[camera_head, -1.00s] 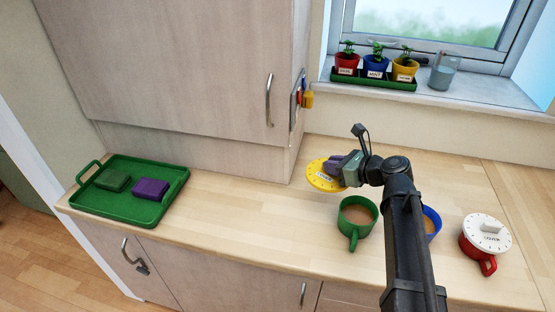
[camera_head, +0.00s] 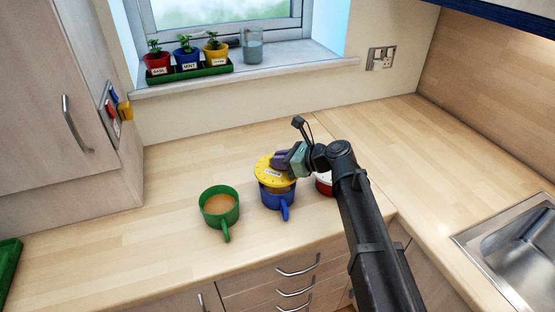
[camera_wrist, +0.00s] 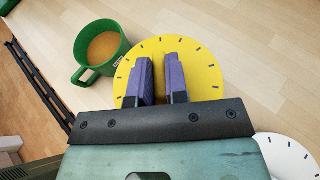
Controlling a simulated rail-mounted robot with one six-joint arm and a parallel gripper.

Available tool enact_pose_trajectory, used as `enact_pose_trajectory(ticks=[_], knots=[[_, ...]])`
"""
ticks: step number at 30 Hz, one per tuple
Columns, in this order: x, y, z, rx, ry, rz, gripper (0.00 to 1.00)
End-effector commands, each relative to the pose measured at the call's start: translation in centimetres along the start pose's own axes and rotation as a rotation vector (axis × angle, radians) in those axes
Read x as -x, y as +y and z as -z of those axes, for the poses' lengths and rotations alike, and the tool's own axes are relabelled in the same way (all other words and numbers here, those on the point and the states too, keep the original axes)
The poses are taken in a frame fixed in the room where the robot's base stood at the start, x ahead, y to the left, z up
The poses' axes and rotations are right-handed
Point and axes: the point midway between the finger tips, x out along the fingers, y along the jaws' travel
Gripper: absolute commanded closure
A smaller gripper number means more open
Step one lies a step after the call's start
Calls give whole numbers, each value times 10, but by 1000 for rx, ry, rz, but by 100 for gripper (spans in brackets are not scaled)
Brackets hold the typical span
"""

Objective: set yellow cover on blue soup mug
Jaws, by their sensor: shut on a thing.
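The yellow cover (camera_head: 270,172), a round disc with dark marks around its rim, is over the top of the blue soup mug (camera_head: 278,197). The cover looks slightly tilted, and I cannot tell whether it rests on the mug's rim.
A green mug (camera_head: 219,205) of brown soup stands uncovered to the left. A red mug (camera_head: 324,187) with a white cover (camera_wrist: 285,153) is close on the right, partly behind my arm. A sink (camera_head: 515,250) is at right. Potted herbs (camera_head: 187,58) stand on the sill.

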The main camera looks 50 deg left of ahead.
Motion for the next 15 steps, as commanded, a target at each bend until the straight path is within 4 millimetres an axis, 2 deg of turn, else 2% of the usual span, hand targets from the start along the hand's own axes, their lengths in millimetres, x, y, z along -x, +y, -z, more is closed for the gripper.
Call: enact_pose_trajectory(ticks=[1, 6, 15], knots=[[-6, 0, 13, 0, 0, 0, 100], [-14, 0, 33, 0, 0, 0, 100], [-16, 0, 36, 0, 0, -1, 100]])
